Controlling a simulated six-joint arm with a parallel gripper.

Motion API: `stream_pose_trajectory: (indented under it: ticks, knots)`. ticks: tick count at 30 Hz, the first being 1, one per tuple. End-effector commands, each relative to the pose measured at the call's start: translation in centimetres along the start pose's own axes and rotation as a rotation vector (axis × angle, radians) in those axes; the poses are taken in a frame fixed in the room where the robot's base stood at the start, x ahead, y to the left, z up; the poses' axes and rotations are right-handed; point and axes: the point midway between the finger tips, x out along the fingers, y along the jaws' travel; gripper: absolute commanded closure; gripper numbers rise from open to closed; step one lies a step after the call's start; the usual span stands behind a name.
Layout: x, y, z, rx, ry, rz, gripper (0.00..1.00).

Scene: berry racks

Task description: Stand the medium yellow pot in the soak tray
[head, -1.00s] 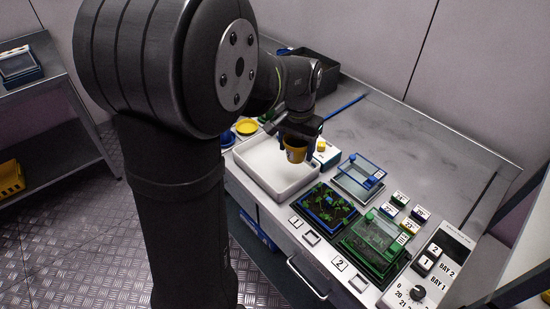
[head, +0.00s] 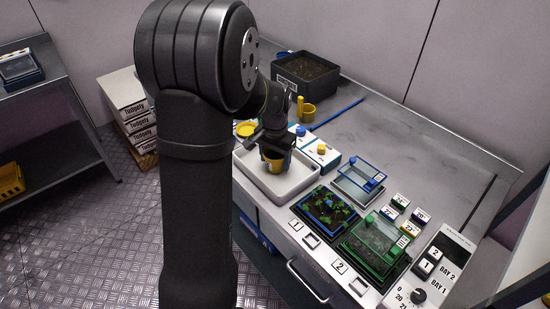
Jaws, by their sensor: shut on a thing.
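My gripper (head: 273,145) is shut on a yellow pot (head: 276,163) and holds it upright by its upper part. The pot is over or inside the right part of the white soak tray (head: 298,188), low down. I cannot tell whether its base touches the tray floor. My own arm stands close to the tray's left side. Another small yellow pot (head: 307,113) stands farther back, in front of the dark soil box.
White boxes with a blue knob (head: 300,131) and a yellow knob (head: 321,148) stand just behind the tray. A seedling tray (head: 325,207), a green-lidded tray (head: 376,235) and a clear blue-edged lid (head: 361,178) lie to the right. The back right bench is clear.

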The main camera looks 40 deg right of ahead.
Motion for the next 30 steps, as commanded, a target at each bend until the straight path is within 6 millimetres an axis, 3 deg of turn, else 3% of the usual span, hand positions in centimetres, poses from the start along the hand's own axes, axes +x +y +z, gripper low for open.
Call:
stream_pose_trajectory:
  ticks: [5,6,9,20,30]
  knots:
    - [0.3,0.0,0.0,0.000,-0.001,0.000,0.61]
    - [0.3,0.0,0.0,0.000,0.000,0.000,0.32]
    - [0.3,0.0,0.0,0.000,0.000,0.000,0.17]
    - [-0.3,0.0,0.0,0.000,0.001,0.000,0.17]
    - [-7.0,0.0,-0.1,0.000,0.004,-0.001,0.17]
